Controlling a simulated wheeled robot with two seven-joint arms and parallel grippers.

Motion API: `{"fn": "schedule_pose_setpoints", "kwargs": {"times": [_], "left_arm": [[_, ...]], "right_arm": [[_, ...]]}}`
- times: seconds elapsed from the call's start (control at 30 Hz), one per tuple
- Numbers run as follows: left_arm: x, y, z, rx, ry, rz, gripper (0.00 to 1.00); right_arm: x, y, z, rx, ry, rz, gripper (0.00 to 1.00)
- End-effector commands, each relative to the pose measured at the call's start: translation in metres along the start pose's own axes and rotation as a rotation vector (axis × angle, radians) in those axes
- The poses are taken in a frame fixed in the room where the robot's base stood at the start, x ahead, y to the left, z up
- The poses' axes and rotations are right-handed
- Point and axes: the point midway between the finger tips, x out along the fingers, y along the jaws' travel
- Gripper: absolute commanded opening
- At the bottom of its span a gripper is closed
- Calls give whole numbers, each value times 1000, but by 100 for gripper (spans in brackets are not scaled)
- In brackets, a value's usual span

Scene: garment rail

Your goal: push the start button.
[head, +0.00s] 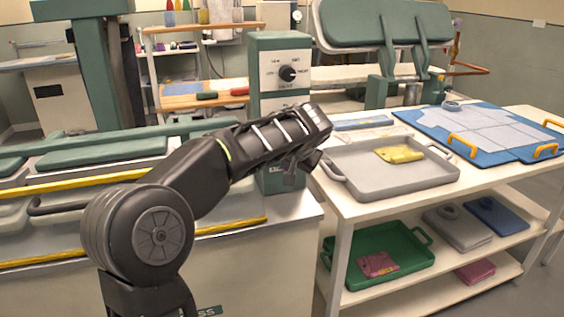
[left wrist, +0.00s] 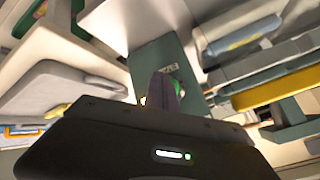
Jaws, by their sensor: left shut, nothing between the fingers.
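The green control box (head: 280,45) stands at the end of the press counter, with a black dial (head: 287,73) on its upper front. My left gripper (head: 300,168) is in front of the lower part of this box and hides most of it. Its fingers are shut and empty. In the left wrist view the shut fingers (left wrist: 165,90) point at the green panel (left wrist: 150,58). My right gripper is in neither view.
A white shelf cart (head: 345,207) stands close to the right of the box. It bears a grey tray (head: 385,183) with a yellow cloth (head: 399,154) and a blue board (head: 480,120). Press counters with yellow edge strips (head: 75,181) lie to the left.

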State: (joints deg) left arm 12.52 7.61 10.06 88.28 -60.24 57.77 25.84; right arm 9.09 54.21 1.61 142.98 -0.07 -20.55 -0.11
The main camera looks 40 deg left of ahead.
Motion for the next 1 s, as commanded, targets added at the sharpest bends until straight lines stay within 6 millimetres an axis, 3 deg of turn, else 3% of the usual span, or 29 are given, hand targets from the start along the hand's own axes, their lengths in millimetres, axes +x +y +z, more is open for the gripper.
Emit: {"fn": "schedule_pose_setpoints", "kwargs": {"times": [0.37, 0.73, 1.0], "left_arm": [[-3, 4, 3, 1, 1, 1, 0], [-27, 22, 22, 1, 1, 1, 0], [-35, 25, 26, 0, -1, 0, 0]], "right_arm": [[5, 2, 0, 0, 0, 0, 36], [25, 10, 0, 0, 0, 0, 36], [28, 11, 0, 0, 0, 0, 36]]}}
